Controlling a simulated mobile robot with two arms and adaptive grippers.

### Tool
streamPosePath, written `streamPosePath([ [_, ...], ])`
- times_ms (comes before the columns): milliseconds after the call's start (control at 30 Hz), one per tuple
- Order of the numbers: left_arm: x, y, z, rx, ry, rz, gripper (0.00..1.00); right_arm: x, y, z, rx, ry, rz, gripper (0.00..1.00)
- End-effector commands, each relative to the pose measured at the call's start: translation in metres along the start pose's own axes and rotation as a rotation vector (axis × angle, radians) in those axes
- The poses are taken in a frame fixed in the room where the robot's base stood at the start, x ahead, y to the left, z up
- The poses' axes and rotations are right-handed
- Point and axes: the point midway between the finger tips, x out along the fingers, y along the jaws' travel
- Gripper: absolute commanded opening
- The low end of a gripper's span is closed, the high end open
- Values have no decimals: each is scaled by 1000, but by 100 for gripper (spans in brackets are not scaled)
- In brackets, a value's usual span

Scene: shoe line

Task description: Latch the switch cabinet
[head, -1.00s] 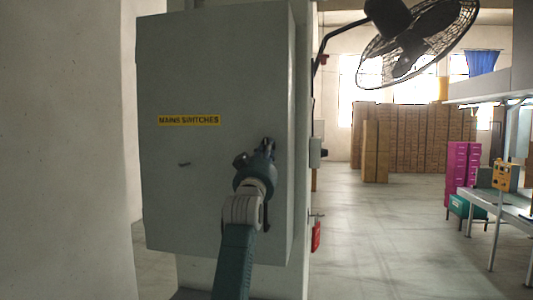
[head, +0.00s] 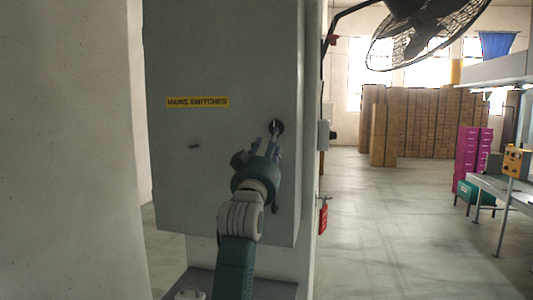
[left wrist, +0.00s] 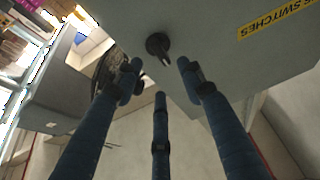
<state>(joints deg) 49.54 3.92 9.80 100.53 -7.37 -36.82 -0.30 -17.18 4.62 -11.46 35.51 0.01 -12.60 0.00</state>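The grey switch cabinet (head: 225,60) fills the left middle of the head view, with a yellow "MAINS SWITCHES" label (head: 197,102). Its door looks shut, though I cannot tell whether it is latched. A round dark latch knob (head: 277,126) sits near the door's right edge. In the left wrist view the knob (left wrist: 158,45) shows just ahead of the fingers. My left gripper (head: 266,143) is open and empty, just below the knob. Its spread fingers (left wrist: 160,78) appear apart from the knob in the left wrist view. My right gripper is not in view.
A small dark fitting (head: 194,146) is on the door's left part. A fan (head: 425,32) hangs at upper right, and a red item (head: 323,217) hangs beside the cabinet. Open floor (head: 370,240) lies to the right, before stacked boxes (head: 425,120) and a workbench (head: 500,190).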

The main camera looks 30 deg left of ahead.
Motion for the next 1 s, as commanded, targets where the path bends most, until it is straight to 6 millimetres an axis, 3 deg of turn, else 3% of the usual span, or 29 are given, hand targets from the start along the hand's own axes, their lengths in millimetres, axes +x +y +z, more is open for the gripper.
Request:
streamPosePath([
  [100, -21, 0, 0, -1, 1, 0, 40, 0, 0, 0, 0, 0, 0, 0],
  [300, -39, 0, -1, -1, 2, 0, 40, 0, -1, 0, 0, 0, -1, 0],
  [867, -42, 0, -1, -1, 2, 0, 40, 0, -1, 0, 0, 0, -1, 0],
  [967, -42, 2, 10, 3, -13, 5, 40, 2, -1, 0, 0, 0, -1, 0],
  [1000, -42, 5, 22, 6, -29, 10, 40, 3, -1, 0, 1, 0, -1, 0],
])
